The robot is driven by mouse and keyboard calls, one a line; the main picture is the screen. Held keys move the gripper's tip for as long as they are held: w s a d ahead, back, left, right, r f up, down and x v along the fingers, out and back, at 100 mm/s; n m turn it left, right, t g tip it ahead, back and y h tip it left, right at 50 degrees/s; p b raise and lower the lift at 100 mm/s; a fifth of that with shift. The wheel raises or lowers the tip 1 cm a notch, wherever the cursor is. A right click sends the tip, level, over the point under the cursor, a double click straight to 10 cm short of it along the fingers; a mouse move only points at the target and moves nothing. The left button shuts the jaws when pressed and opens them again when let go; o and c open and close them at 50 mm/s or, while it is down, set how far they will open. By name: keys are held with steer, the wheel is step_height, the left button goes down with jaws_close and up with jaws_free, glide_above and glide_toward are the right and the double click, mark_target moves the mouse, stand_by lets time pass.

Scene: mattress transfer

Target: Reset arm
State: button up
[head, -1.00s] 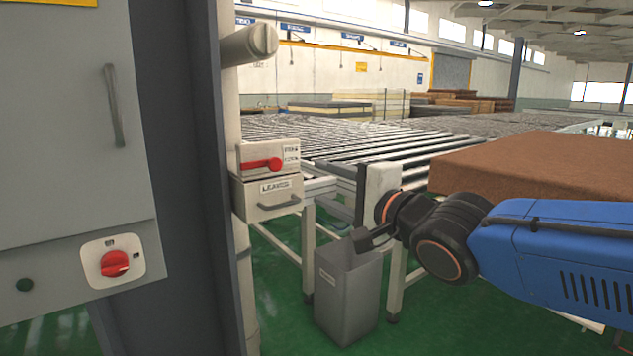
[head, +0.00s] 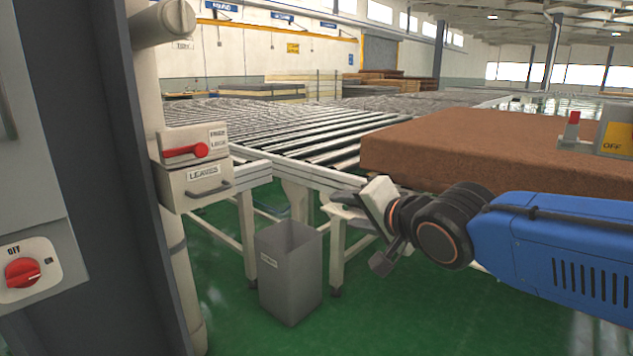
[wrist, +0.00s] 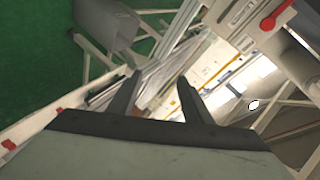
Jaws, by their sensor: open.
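My gripper (head: 348,202) is at the end of my blue arm, in the middle of the head view. It is in front of the conveyor frame and above and right of a grey bin. In the wrist view both fingers (wrist: 156,97) stand apart with nothing between them, so it is open and empty. The wrist view is tilted, with the bin and a red handle near its top edge.
A brown mattress-like block (head: 450,150) lies on the roller conveyor (head: 300,130) behind my arm. The grey bin (head: 290,275) stands on the green floor. A box labelled LEAVES (head: 195,188) and a red lever (head: 186,151) are at left. Open floor lies in front.

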steer(key=s+d+f+n+g+h, duration=0.25)
steer(key=s+d+f, duration=0.4)
steer(key=d, duration=0.35)
steer(key=s+d+f+n+g+h, duration=0.2)
steer(key=s+d+f+h, duration=0.25)
steer(key=d+f, duration=0.45)
steer(key=s+d+f+n+g, duration=0.2)
steer(key=s+d+f+g, duration=0.1)
steer(key=s, duration=0.6)
step_height(320, 180, down, 2)
steer(key=shift+s+d, duration=0.25)
steer(key=shift+d, duration=0.35)
